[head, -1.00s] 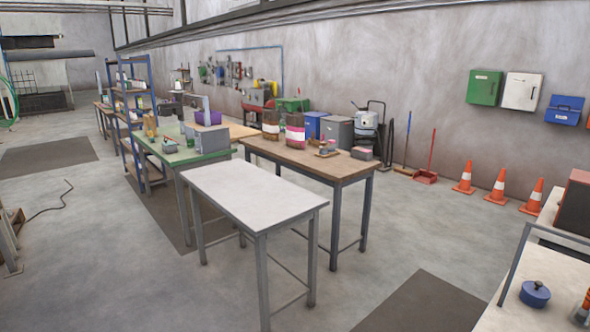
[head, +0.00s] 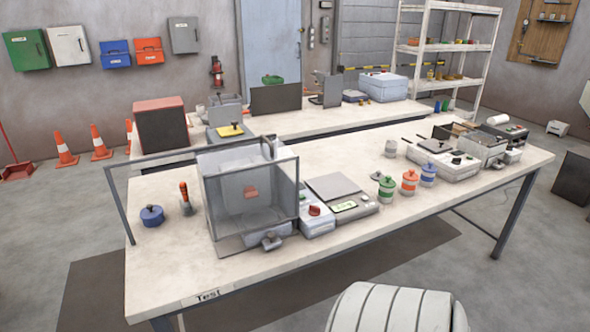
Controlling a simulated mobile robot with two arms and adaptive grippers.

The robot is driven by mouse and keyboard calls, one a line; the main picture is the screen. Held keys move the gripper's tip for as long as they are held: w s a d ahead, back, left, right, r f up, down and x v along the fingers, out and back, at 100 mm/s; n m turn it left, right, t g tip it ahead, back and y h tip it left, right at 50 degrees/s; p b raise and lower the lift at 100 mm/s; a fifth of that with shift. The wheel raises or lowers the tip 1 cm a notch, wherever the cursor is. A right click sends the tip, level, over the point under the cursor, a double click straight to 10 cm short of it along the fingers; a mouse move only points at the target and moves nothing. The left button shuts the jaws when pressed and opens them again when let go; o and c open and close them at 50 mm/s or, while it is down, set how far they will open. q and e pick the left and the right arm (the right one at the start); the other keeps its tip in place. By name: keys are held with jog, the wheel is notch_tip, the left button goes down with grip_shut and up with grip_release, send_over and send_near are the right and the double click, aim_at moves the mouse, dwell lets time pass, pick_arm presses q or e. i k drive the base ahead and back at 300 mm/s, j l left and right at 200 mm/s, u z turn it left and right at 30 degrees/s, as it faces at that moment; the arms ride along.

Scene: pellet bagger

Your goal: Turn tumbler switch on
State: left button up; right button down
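The head view shows a long white workbench (head: 170,270) labelled "Test" at its front edge. A clear-walled enclosure (head: 250,195) stands on its left half, with something red inside. Right beside the enclosure is a low grey control box (head: 318,226) with a red knob or button (head: 314,210) on top and small green marks. A flat scale-like device (head: 345,190) with a green display is just right of it. I cannot make out which small part is the tumbler switch; it is too small to tell. Neither gripper is in view.
Green, orange and blue lidded jars (head: 409,182) stand right of the scale. A grey machine with a tray (head: 470,150) sits at the right end. A blue pot (head: 152,215) and a red-handled tool (head: 185,198) stand at the left. The bench's front strip is mostly clear.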

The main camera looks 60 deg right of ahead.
aim_at(313, 210)
jog(key=l+z, duration=0.1)
jog(key=z, duration=1.65)
jog(key=i+l+u, duration=0.15)
jog(key=l+u, duration=0.3)
jog(key=l, duration=0.15)
jog(key=l+u, duration=0.5)
jog(key=i+l, duration=0.05)
jog(key=l, duration=0.05)
